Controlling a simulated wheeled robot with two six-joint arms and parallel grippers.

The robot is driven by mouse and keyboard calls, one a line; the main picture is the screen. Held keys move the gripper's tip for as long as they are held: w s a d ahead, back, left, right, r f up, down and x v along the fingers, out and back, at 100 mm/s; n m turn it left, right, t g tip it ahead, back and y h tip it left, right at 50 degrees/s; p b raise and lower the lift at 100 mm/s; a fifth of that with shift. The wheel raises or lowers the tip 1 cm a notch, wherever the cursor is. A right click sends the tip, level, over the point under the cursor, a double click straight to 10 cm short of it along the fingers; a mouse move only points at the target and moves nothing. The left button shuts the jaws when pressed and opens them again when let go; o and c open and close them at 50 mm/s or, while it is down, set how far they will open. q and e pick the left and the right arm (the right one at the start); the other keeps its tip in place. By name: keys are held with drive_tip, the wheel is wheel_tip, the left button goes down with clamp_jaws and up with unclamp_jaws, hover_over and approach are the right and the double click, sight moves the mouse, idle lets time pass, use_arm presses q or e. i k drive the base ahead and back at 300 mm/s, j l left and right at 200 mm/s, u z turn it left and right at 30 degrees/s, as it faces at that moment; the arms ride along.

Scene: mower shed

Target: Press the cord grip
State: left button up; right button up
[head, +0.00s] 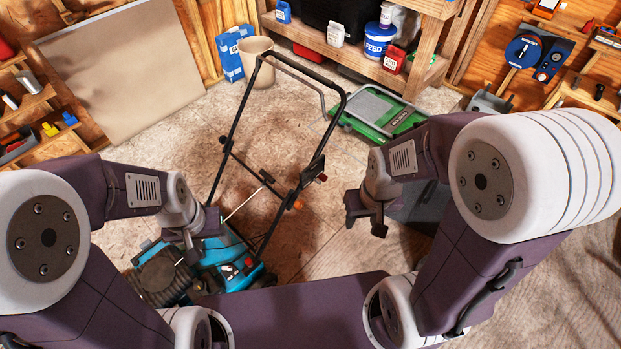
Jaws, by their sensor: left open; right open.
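The teal and black mower (225,262) stands on the floor at lower left of centre, with its black tube handle (236,128) rising behind it. A pale cord runs up from the mower to a small black bar between the handle tubes, which looks like the cord grip (267,178). My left gripper (190,236) is over the mower's engine, left of the cord grip and apart from it; its fingers are partly hard to make out against the mower. My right gripper (364,219) is open and empty, right of the handle and apart from it.
A beige bin (256,72) and a blue bag (233,50) stand behind the handle. A green and grey item (377,110) lies on the floor before the wooden shelf (350,55). A large brown board (120,75) leans at the left. Floor between handle and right gripper is clear.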

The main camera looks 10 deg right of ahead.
sight(267, 177)
drive_tip(key=i+l+z, duration=0.1)
drive_tip(key=i+z, duration=0.5)
drive_tip(key=z, duration=0.2)
